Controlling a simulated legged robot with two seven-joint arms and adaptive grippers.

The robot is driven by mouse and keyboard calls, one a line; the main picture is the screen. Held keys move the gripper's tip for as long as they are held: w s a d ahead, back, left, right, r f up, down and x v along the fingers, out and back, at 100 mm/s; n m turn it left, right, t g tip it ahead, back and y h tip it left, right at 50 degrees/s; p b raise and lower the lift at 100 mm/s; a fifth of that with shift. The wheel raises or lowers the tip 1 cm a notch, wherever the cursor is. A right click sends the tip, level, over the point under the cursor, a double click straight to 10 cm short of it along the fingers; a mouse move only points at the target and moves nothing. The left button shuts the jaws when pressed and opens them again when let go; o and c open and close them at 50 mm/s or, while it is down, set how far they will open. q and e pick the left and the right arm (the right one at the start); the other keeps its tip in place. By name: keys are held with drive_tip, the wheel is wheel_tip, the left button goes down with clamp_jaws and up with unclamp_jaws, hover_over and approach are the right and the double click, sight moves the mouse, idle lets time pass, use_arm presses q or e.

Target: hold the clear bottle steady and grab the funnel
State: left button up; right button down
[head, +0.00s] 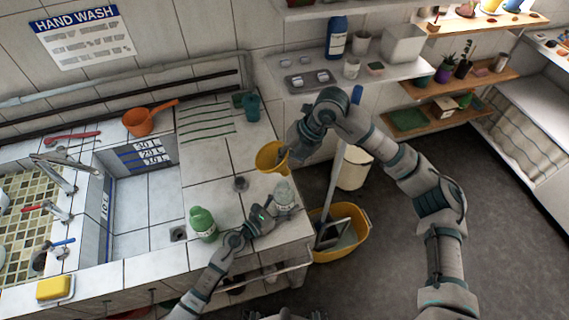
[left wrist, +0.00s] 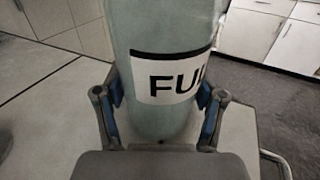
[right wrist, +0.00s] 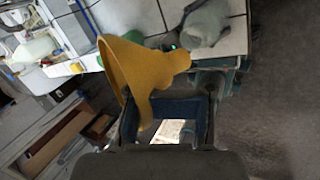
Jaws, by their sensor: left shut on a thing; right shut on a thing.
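The clear bottle (head: 284,190) stands upright near the right front corner of the tiled counter. My left gripper (head: 268,213) is shut on it from the front. In the left wrist view the bottle (left wrist: 165,30) fills the space between the two fingers, and its label partly reads "FU". My right gripper (head: 286,152) is shut on the yellow funnel (head: 268,157), above and slightly left of the bottle in the head view. In the right wrist view the funnel (right wrist: 125,65) is tilted sideways, with its rim at the left and a tab running down between the fingers.
A green bottle (head: 202,222) stands left of my left gripper. A tiled sink basin (head: 145,205) is further left. An orange scoop (head: 145,118) and a teal cup (head: 252,106) are at the back. A yellow bucket (head: 352,250) stands on the floor right of the counter.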

drive_tip(key=shift+r, duration=0.45)
use_arm(q)
drive_tip(key=shift+r, duration=0.1)
drive_tip(key=o, duration=1.6)
drive_tip(key=shift+o, duration=0.2)
